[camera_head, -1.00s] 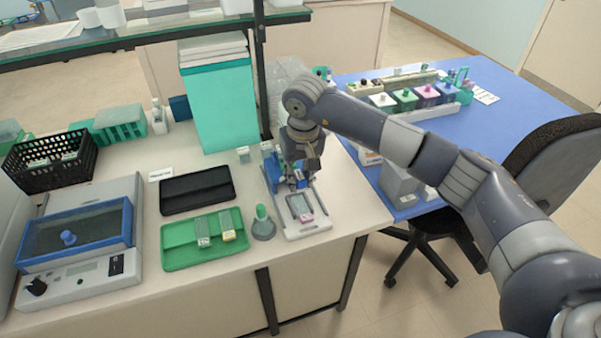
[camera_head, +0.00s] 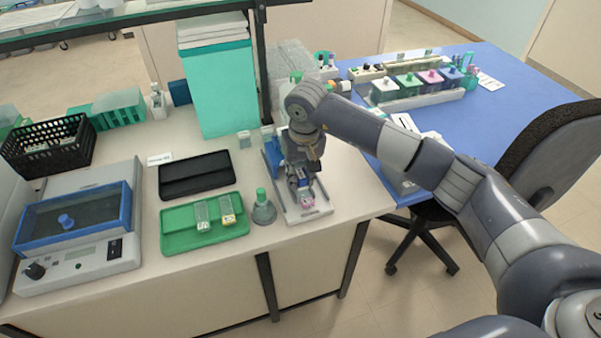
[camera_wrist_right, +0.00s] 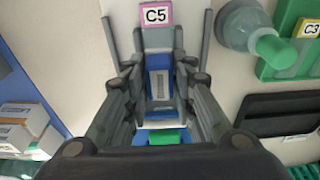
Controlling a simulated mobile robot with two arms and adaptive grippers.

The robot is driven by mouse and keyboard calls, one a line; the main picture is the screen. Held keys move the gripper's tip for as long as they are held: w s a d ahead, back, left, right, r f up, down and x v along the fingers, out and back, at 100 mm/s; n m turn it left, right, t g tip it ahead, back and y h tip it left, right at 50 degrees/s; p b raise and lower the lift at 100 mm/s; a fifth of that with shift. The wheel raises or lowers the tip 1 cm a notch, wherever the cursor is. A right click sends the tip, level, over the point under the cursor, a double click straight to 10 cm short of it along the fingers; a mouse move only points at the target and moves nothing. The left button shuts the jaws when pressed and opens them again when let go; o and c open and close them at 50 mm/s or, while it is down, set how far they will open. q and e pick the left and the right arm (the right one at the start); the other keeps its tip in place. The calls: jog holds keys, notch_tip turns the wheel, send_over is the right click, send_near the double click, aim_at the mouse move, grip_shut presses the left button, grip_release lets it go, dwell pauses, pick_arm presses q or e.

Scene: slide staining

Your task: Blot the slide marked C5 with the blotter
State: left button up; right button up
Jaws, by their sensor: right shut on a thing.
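The slide marked C5 lies on a pale tray (camera_head: 318,210) at the bench's front edge. Its pink C5 label (camera_wrist_right: 155,15) shows at the top of the right wrist view and as a pink patch (camera_head: 307,202) in the head view. My gripper hides most of the slide's glass. My right gripper (camera_head: 299,183) is low over the tray, just behind the label. It is shut on a blue-and-grey block, seemingly the blotter (camera_wrist_right: 159,85). I cannot tell whether the block touches the slide. My left gripper is out of view.
A conical bottle with a green cap (camera_head: 263,208) stands just left of the tray. Beyond it are a green tray (camera_head: 178,243) with two labelled slide holders and a black case (camera_head: 183,186). The blue side table (camera_head: 512,78) holds several staining jars.

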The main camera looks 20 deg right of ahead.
jog(key=shift+f+b, duration=0.5)
dwell(0.9)
jog(key=shift+f+b, duration=0.1)
jog(key=shift+b, duration=0.25)
dwell(1.9)
jog(key=shift+r+p, duration=1.35)
jog(key=shift+r, duration=2.25)
